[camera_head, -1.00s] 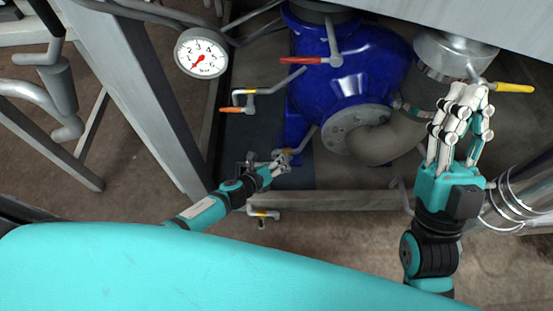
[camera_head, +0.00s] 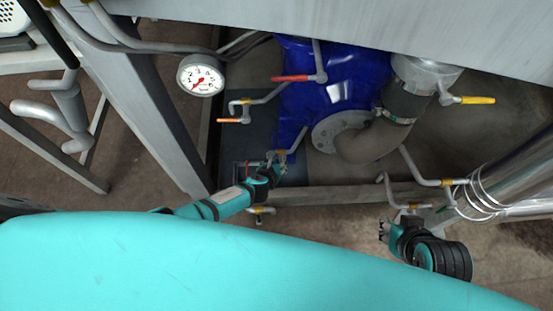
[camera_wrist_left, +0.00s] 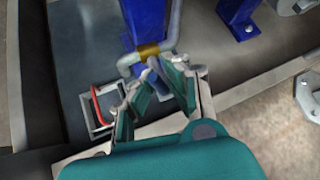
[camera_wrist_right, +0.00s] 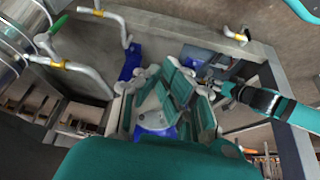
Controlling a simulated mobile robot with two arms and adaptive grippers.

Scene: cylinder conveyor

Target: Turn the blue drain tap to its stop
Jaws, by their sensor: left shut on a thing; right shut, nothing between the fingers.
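The drain tap sits on a grey pipe with a brass collar (camera_wrist_left: 149,51), low beside the blue pump (camera_head: 335,85). A short blue-grey handle (camera_wrist_left: 158,67) rises between the fingertips in the left wrist view. My left gripper (camera_head: 276,163) is at this tap in the head view, and its fingers (camera_wrist_left: 160,88) are shut on the handle. The fingers partly hide the handle, so its exact angle is hard to tell. My right gripper (camera_head: 384,231) is shut and empty, low at the right, apart from the tap.
Other taps have red (camera_head: 290,78), orange (camera_head: 229,120), yellow (camera_head: 478,100) and green (camera_wrist_right: 58,23) handles. A red handle in a grey frame (camera_wrist_left: 97,106) lies left of my left gripper. A gauge (camera_head: 200,75) hangs upper left. A beam (camera_head: 350,195) runs in front.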

